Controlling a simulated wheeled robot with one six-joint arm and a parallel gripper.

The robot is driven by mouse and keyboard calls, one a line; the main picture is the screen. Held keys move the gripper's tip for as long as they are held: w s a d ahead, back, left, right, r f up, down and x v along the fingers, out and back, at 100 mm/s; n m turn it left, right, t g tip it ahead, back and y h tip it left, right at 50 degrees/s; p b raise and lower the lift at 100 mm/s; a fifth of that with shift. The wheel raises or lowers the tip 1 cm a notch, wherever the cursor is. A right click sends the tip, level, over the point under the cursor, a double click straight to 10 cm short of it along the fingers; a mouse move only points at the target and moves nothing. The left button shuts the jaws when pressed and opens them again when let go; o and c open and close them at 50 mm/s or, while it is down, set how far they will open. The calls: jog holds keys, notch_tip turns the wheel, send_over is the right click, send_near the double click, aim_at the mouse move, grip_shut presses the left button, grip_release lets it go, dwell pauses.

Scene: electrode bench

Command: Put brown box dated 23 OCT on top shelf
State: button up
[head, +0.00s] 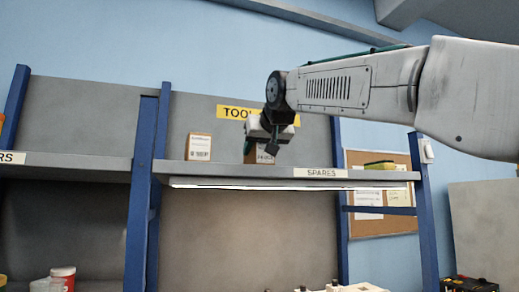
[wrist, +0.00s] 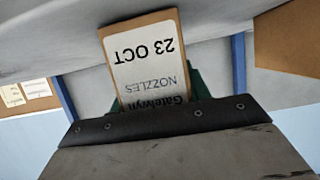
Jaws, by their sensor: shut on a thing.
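The brown box (wrist: 150,65) has a white label reading "23 OCT" and "NOZZLES", upside down in the wrist view. My gripper (wrist: 158,108) is shut on it, with green finger parts showing at its sides. In the head view my gripper (head: 268,133) is over the top shelf (head: 230,170), and the held box (head: 264,157) shows below it, partly hidden by the gripper. The box is at the shelf surface; I cannot tell whether it touches.
Another brown box (head: 198,147) with a white label stands on the shelf to the left. A yellow-and-dark item (head: 379,165) lies at the right end. A "SPARES" label (head: 321,173) marks the shelf edge. A blue post (head: 148,150) stands left. Shelf room between the boxes looks clear.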

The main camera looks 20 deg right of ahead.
jog(key=shift+f, duration=0.1)
jog(key=o, duration=1.2)
jog(key=v, duration=1.2)
jog(key=s+d+f+g, duration=0.1)
jog(key=s+f+g, duration=0.3)
jog(key=f, duration=1.3)
jog(key=s+d+f+g, duration=0.1)
jog(key=s+f+g, duration=0.3)
jog(key=s+f, duration=0.9)
jog(key=s+d+f+g, duration=0.1)
jog(key=s+f+g, duration=0.3)
jog(key=f, duration=1.8)
jog(key=s, duration=0.5)
jog(key=shift+s+d, duration=0.2)
jog(key=shift+d, duration=0.05)
